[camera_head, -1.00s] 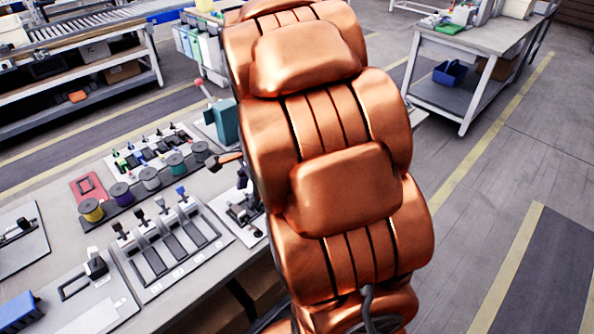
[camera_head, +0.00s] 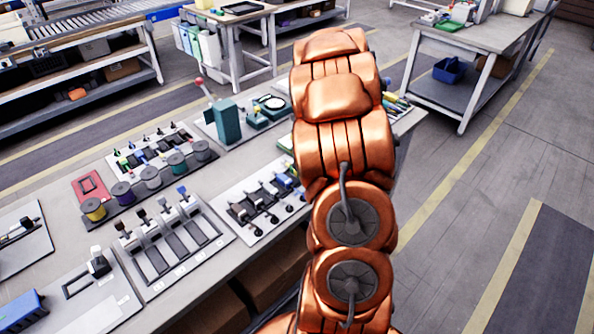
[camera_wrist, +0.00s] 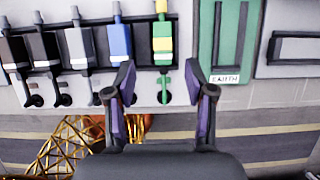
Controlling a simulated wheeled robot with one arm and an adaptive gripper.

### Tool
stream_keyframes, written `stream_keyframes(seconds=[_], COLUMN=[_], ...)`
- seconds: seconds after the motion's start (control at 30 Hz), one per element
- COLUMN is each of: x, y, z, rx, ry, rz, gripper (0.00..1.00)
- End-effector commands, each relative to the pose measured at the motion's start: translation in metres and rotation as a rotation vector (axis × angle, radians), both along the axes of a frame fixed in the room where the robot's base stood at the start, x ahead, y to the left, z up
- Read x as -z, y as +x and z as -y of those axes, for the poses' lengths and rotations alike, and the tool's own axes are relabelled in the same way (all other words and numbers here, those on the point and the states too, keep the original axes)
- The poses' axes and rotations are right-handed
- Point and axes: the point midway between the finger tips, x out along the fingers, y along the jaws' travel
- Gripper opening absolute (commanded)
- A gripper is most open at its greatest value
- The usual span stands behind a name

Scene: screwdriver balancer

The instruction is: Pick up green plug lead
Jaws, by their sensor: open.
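The green plug lead (camera_wrist: 162,42) has a green and yellow body and stands at the right end of a row in the wrist view. In the head view my arm hides the gripper, and the plug's place beside the blue one is hard to make out.
A blue plug (camera_wrist: 119,42) stands left of the green one, then grey and black ones. To the right is a green slot labelled EARTH (camera_wrist: 228,45). In the head view the plug panel (camera_head: 235,222) lies at the bench's front edge, near a teal press (camera_head: 228,122).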

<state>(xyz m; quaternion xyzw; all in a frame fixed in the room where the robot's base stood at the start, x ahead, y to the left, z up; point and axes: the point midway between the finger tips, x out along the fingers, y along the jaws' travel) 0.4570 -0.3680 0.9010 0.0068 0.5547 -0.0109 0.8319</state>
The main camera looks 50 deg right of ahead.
Motion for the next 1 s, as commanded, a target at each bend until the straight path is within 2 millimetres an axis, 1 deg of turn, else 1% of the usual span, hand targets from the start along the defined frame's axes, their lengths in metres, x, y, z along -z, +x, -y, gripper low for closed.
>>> stream_keyframes(seconds=[0.1, 0.27, 0.47, 0.8, 1.0], x=[0.008, 0.012, 0.022, 0.05, 0.055], y=[0.003, 0.006, 0.013, 0.028, 0.03], z=[-0.001, -0.001, 0.001, 0.004, 0.004], rx=[-0.002, -0.003, -0.005, -0.005, -0.004], ry=[0.002, 0.002, 0.004, 0.002, 0.0], rz=[-0.002, -0.002, -0.003, -0.003, -0.002], gripper=[0.54, 0.54, 0.54, 0.54, 0.54])
